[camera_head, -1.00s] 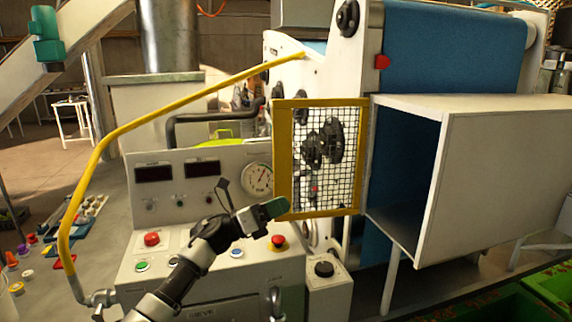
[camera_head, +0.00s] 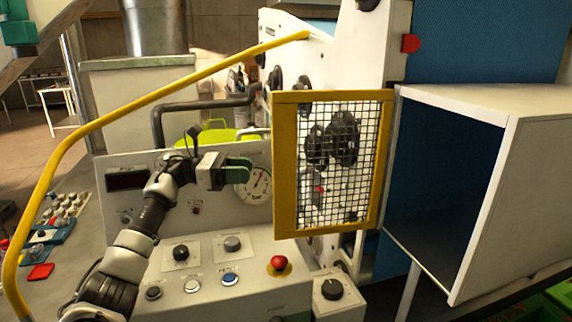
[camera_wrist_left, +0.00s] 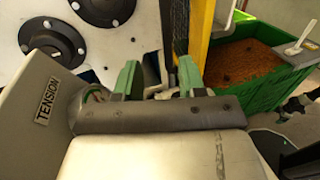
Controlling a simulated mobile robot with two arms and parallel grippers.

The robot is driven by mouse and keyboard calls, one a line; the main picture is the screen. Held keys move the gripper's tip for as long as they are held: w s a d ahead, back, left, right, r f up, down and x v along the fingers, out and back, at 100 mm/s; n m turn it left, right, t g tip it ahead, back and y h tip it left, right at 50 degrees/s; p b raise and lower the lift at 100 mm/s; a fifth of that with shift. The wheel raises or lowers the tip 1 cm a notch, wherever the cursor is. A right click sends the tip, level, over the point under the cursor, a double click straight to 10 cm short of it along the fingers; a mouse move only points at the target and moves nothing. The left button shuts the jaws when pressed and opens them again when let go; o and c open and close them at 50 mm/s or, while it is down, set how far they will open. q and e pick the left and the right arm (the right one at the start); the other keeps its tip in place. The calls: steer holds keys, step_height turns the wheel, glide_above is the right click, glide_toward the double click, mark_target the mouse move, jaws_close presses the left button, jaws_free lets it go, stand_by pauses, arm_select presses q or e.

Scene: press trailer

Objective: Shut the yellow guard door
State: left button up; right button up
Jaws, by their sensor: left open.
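The yellow guard door (camera_head: 286,170) has a yellow frame around wire mesh. It stands in front of dark round machine parts, left of a white box-shaped housing. My left gripper (camera_head: 240,166) is in front of the gauge, to the left of the door's left frame edge, at about mid-height. In the left wrist view, the green fingers of my left gripper (camera_wrist_left: 158,82) are spread with nothing between them. There the door's yellow frame (camera_wrist_left: 199,32) shows nearly edge-on, just beyond the right finger. My right gripper is not in view.
A control panel (camera_head: 208,262) with buttons and knobs lies below my left arm. A curved yellow rail (camera_head: 150,98) rises on the left. The open white housing (camera_head: 530,180) is right of the door. A green bin (camera_wrist_left: 265,72) shows in the left wrist view.

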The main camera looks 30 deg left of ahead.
arm_select(q)
steer(key=s+p+x, duration=0.1)
steer(key=p+x, duration=0.3)
steer(key=x, duration=0.6)
steer(key=shift+w+d+r+p, duration=0.3)
steer(key=shift+d+p, duration=0.1)
steer(key=shift+d, duration=0.25)
steer(key=c, duration=0.7)
jaws_close()
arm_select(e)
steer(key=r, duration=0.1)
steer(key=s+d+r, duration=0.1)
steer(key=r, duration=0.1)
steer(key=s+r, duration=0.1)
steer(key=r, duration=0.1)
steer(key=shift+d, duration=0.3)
